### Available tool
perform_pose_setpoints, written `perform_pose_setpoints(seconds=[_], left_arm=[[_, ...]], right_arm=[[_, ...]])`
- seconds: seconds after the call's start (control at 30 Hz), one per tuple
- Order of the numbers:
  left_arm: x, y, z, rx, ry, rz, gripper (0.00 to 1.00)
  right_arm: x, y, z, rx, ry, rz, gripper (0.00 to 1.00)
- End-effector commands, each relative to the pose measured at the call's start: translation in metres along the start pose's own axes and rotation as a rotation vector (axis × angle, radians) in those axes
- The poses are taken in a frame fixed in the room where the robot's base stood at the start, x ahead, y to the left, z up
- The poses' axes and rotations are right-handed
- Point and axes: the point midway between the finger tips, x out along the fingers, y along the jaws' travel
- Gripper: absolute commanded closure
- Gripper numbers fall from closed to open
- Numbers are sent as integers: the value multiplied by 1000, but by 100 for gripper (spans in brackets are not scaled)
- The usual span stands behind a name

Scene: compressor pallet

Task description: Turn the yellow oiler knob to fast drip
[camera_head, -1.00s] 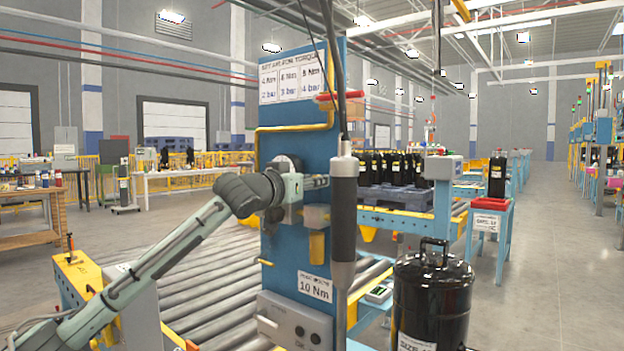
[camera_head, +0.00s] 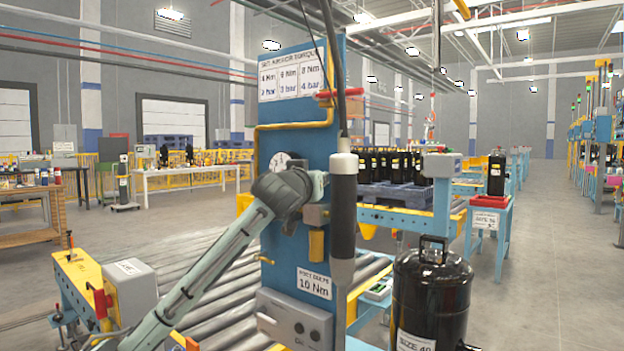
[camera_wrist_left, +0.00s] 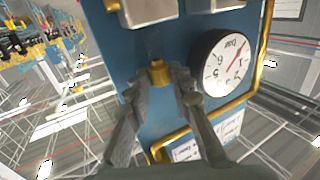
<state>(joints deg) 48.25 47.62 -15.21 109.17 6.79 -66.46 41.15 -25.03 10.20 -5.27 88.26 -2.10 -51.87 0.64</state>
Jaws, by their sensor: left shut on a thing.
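The yellow oiler knob (camera_wrist_left: 160,72) is a small brass-yellow piece on the blue panel (camera_head: 300,125). In the left wrist view it sits between the fingertips of my left gripper (camera_wrist_left: 163,82), which is shut on it. No drip markings are readable. My right gripper is in neither current view.
A white dial gauge (camera_wrist_left: 226,60) and a yellow pipe (camera_head: 258,135) are close to the gripper. A dark-handled tool (camera_head: 343,200) hangs just right of it. A yellow bowl-like part (camera_head: 316,243) is below. A black compressor (camera_head: 432,300) stands at the lower right.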

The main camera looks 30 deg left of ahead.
Motion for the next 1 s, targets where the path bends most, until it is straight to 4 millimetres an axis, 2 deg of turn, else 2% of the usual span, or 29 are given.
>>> perform_pose_setpoints(seconds=[0.2,0.57,0.6,0.63,1.0], left_arm=[[0,4,0,-6,2,-120,100],[0,3,0,-4,2,-137,100],[0,3,0,-4,2,-137,74],[0,3,0,-4,2,-137,70],[-4,4,0,-3,4,-135,69]], right_arm=[[0,0,0,0,0,0,60],[0,0,0,0,0,0,60],[0,0,0,0,0,0,60],[0,0,0,0,0,0,60],[0,0,2,0,-1,-1,60]])
